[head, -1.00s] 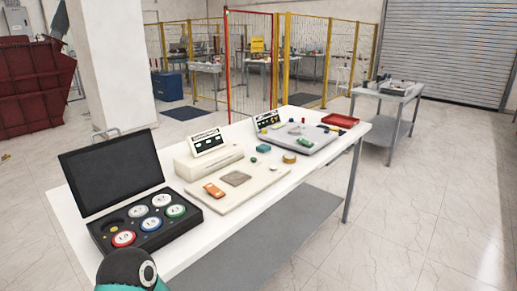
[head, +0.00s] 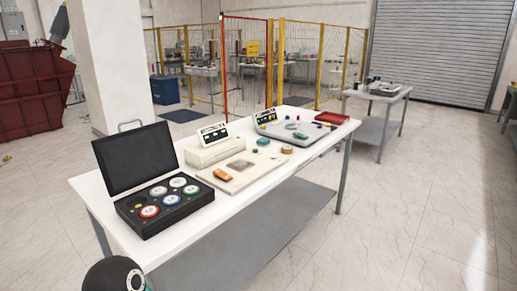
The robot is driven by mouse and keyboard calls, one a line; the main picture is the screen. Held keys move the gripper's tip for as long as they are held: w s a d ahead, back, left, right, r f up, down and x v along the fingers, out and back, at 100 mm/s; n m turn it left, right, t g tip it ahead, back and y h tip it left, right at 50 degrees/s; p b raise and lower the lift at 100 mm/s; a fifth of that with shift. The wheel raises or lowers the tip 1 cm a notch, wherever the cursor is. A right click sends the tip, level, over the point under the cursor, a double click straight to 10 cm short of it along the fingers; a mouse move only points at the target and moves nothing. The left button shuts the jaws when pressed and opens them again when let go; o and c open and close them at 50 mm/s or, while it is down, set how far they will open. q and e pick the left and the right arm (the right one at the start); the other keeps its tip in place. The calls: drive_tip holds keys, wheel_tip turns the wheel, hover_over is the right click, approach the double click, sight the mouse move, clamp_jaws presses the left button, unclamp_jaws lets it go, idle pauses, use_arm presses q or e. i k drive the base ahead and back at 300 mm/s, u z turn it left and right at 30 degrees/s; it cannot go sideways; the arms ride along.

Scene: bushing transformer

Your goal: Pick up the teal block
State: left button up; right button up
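The teal block (head: 263,142) is a small block on the white table (head: 225,209), near the back middle, between the cream plate and the grey tray. A small green piece (head: 254,150) lies just in front of it, and a round brass-coloured piece (head: 287,149) lies to its right. Nothing touches the block from above. A dark rounded part of my own arm shows at the bottom left edge, well short of the block. Neither gripper is in view.
An open black case (head: 165,205) with several round weights stands at the table's left. A cream device (head: 216,149) and cream plate (head: 240,172) fill the middle.

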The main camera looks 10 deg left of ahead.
sight(263, 141)
drive_tip(key=z, duration=0.5)
drive_tip(key=i, duration=1.55)
drive_tip(key=u, duration=0.5)
